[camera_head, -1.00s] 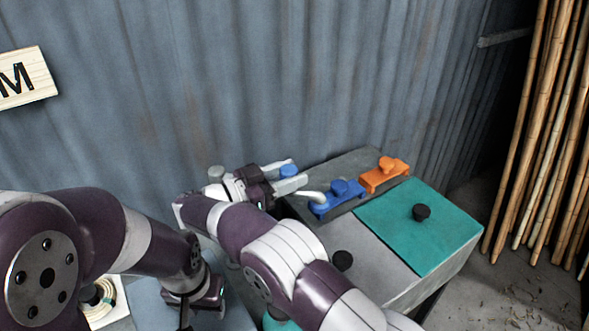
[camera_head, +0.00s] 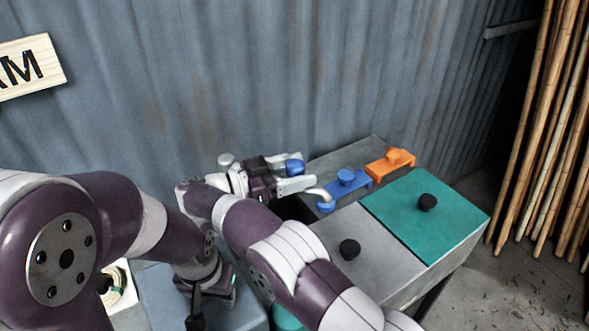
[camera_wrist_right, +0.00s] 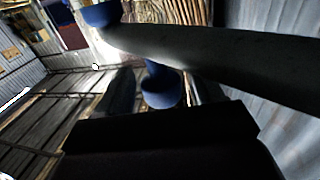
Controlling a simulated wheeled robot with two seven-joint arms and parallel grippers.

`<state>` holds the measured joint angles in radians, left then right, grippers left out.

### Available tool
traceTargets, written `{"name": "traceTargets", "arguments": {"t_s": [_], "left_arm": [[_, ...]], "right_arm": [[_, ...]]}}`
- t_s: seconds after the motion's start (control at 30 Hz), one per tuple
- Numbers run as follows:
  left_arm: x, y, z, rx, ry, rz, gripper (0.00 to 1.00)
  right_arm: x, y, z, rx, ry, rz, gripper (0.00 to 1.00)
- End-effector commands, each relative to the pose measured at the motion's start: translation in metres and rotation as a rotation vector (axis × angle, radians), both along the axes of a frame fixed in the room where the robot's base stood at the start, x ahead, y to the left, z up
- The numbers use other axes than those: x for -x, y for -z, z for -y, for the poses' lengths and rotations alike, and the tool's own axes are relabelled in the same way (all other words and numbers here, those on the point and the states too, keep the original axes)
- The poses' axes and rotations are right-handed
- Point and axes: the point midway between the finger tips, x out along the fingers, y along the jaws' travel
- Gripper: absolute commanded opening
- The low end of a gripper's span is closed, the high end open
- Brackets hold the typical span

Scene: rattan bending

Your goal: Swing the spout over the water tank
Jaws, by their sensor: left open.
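The silver spout (camera_head: 319,194) curves out of a blue valve body (camera_head: 346,186) on the back edge of the grey box. A blue knob (camera_head: 294,167) sits by my right gripper (camera_head: 295,176), between its two light fingers. In the right wrist view a blue knob (camera_wrist_right: 161,90) shows between the dark fingers, with narrow gaps beside it. A dark bar (camera_wrist_right: 220,60) crosses above. My left gripper (camera_head: 196,318) is low at the front left, pointing down and open, its fingers partly cut off by the frame. I cannot tell which compartment is the water tank.
The box has a grey lid (camera_head: 370,260) and a teal lid (camera_head: 440,222), each with a black knob. An orange valve (camera_head: 391,165) stands beside the blue one. A corrugated wall (camera_head: 250,80) is close behind. Bamboo poles (camera_head: 545,130) lean at the right.

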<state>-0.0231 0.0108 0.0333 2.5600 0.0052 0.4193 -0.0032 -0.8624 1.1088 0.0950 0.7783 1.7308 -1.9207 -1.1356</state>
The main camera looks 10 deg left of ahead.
Motion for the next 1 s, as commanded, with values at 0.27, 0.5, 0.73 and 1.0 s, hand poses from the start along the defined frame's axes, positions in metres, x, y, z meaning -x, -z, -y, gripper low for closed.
{"name": "traceTargets", "arguments": {"t_s": [0.27, 0.5, 0.73, 1.0], "left_arm": [[0.0, -0.004, 0.0, 0.0, 0.0, 0.0, 0.43], [0.0, -0.036, 0.0, 0.0, 0.0, 0.001, 0.43], [0.0, -0.017, 0.0, 0.0, 0.0, 0.0, 0.43], [0.0, -0.02, 0.0, 0.0, 0.0, 0.0, 0.43]], "right_arm": [[0.0, -0.006, 0.0, -0.002, -0.001, 0.004, 0.66], [0.0, -0.052, 0.002, -0.002, 0.001, 0.002, 0.66], [0.02, -0.07, 0.046, -0.003, 0.002, 0.001, 0.66], [0.042, -0.103, 0.094, -0.001, 0.0, 0.0, 0.66]]}}
